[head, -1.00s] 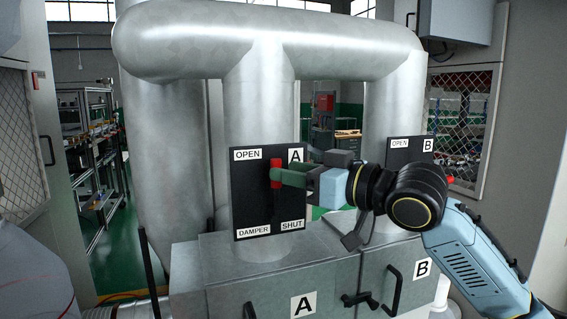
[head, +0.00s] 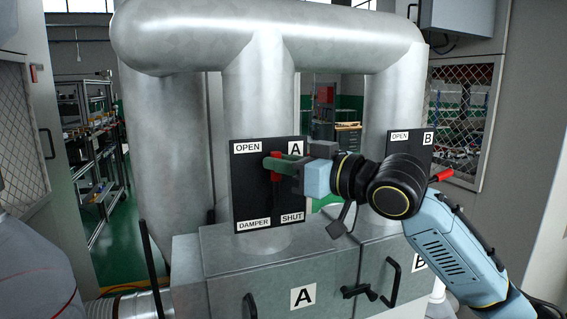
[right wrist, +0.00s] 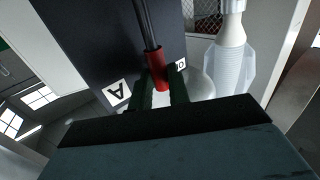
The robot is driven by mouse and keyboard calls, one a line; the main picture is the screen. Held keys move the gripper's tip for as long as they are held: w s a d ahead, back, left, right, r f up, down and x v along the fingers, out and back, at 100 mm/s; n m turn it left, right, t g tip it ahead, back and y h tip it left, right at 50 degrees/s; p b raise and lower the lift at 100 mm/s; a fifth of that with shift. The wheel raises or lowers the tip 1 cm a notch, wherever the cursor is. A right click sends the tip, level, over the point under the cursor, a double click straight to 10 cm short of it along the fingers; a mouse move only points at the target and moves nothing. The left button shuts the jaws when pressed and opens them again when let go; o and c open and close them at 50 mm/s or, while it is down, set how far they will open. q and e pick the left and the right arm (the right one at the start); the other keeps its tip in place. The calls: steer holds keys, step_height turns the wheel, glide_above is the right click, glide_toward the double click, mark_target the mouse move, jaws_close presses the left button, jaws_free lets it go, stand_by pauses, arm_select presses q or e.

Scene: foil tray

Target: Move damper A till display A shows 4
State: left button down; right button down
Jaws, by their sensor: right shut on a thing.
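The damper A panel (head: 245,200) is a dark plate on the middle duct, labelled OPEN at its top, SHUT at its lower right, with an A. Its red handle (head: 276,174) sits in the upper-middle part of the panel. My right gripper (head: 283,161) reaches in from the right, its green fingers across the handle. In the right wrist view, the red grip (right wrist: 157,72) on its dark rod lies between the two fingers (right wrist: 161,92), which are shut on it. Part of the handle is hidden by the fingers. No display A reading shows. My left gripper is out of view.
A second panel (head: 405,150) marked B, with a red handle (head: 440,175), stands at the right behind my right arm. Grey cabinets (head: 270,290) with door handles and an A label stand below. Large metal ducts (head: 260,35) rise above the panels.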

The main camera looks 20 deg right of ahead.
steer(key=shift+d+f+m+t+y+b, duration=0.15)
steer(key=shift+d+f+m+t+b, duration=0.1)
steer(key=shift+d+m+t, duration=0.5)
steer(key=shift+d+f+m+t+y+b, duration=0.2)
steer(key=shift+d+m+t, duration=0.15)
steer(key=shift+d+m, duration=0.65)
steer(key=shift+a, duration=0.15)
steer(key=c, duration=1.3)
jaws_free()
steer(key=shift+b+v, duration=2.05)
steer(key=shift+v, duration=4.6)
